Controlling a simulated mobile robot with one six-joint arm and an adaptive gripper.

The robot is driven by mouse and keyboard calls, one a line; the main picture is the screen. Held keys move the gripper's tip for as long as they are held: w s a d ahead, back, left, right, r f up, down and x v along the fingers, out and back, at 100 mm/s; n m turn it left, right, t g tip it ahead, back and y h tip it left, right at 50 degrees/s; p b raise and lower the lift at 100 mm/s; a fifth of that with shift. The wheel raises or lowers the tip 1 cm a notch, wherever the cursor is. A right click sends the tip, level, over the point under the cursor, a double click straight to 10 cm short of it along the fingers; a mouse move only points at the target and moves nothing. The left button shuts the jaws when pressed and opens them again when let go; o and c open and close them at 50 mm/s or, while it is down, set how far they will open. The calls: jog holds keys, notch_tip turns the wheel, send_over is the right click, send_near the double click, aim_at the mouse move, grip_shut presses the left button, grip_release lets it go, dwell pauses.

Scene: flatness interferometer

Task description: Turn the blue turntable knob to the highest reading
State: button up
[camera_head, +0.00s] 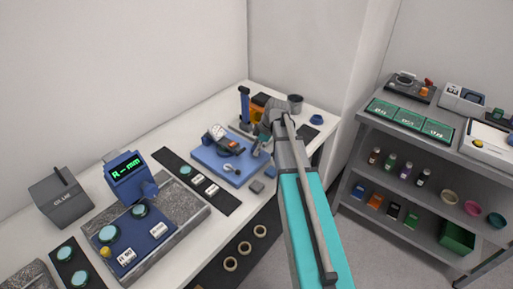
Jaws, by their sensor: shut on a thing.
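A blue instrument with a green-lit display (128,168) stands at the left of the bench, on a grey stone block (188,212). The display seems to read "R-mm", with no clear number. A blue base plate (213,158) lies farther back, with a round dial-like part (216,131) and small metal parts on it. My gripper (261,149) is low at the right edge of this plate, small and partly hidden by my arm. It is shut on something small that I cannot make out. I cannot pick out the blue turntable knob for certain.
A black strip (217,199) with small blocks lies between the instrument and the plate. A blue post (244,103), an orange box (258,108) and a dark cup (295,103) stand behind. A grey shelf unit (365,150) with trays and bottles stands at right.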

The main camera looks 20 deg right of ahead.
jog(key=m+t, duration=0.1)
jog(key=m, duration=0.1)
jog(key=m+h, duration=0.1)
jog(key=m, duration=0.2)
jog(key=shift+s+m+t, duration=0.15)
jog(key=shift+m+t, duration=0.15)
jog(key=shift+t, duration=0.1)
jog(key=m+h, duration=0.1)
jog(key=m, duration=0.2)
jog(key=m+t+h, duration=0.1)
jog(key=m, duration=0.1)
jog(key=shift+a+m, duration=0.1)
jog(key=shift+m, duration=0.3)
jog(key=o, duration=1.2)
jog(key=shift+c, duration=0.2)
jog(key=shift+n, duration=0.4)
